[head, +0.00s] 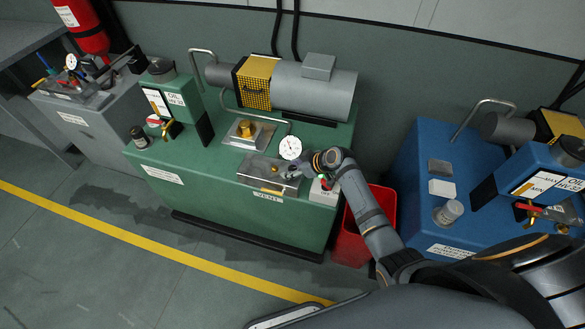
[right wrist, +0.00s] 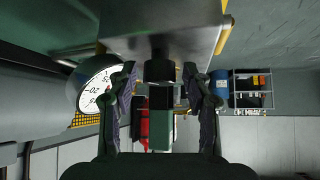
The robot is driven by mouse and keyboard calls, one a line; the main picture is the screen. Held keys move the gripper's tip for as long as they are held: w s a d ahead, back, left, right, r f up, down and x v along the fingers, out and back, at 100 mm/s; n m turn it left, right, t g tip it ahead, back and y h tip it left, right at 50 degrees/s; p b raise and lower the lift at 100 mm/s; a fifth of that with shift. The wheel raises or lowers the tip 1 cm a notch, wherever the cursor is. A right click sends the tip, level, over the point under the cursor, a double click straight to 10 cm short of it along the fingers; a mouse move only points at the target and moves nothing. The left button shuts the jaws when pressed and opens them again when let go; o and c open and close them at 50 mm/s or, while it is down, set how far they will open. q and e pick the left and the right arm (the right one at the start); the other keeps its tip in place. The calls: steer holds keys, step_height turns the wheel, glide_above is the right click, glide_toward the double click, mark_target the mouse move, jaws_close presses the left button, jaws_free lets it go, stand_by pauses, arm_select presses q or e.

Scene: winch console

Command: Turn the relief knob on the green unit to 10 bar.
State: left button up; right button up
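The green unit (head: 229,175) stands in the middle of the head view. On its top a metal block (head: 262,172) carries a white round pressure gauge (head: 290,147); the reading is too small to make out. My right gripper (head: 298,168) is at the right end of this block. In the right wrist view a dark knob (right wrist: 159,71) sticks out of the block (right wrist: 185,20). My right gripper (right wrist: 160,82) has its two fingers on either side of the knob, with a narrow gap at each side. The gauge (right wrist: 97,86) shows partly behind a finger. My left gripper is out of view.
A red bin (head: 350,240) stands between the green unit and the blue unit (head: 405,185). A grey unit (head: 95,125) is at the left. A motor (head: 310,90) and pipe lie behind the block. The floor in front, with a yellow line (head: 130,238), is clear.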

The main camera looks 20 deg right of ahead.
jaws_close()
steer(key=m+h+p, duration=0.1)
steer(key=m+t+p, duration=0.1)
steer(key=p, duration=0.1)
steer(key=m+h+p, duration=0.1)
steer(key=p, duration=0.1)
steer(key=shift+r+m+t+h, duration=0.25)
steer(key=shift+m+t+h, duration=0.05)
steer(key=shift+m, duration=0.1)
steer(key=shift+f+m+h+p, duration=0.25)
steer(key=shift+m+h+p, duration=0.05)
steer(key=shift+m+p, duration=0.1)
steer(key=shift+o, duration=0.8)
jaws_free()
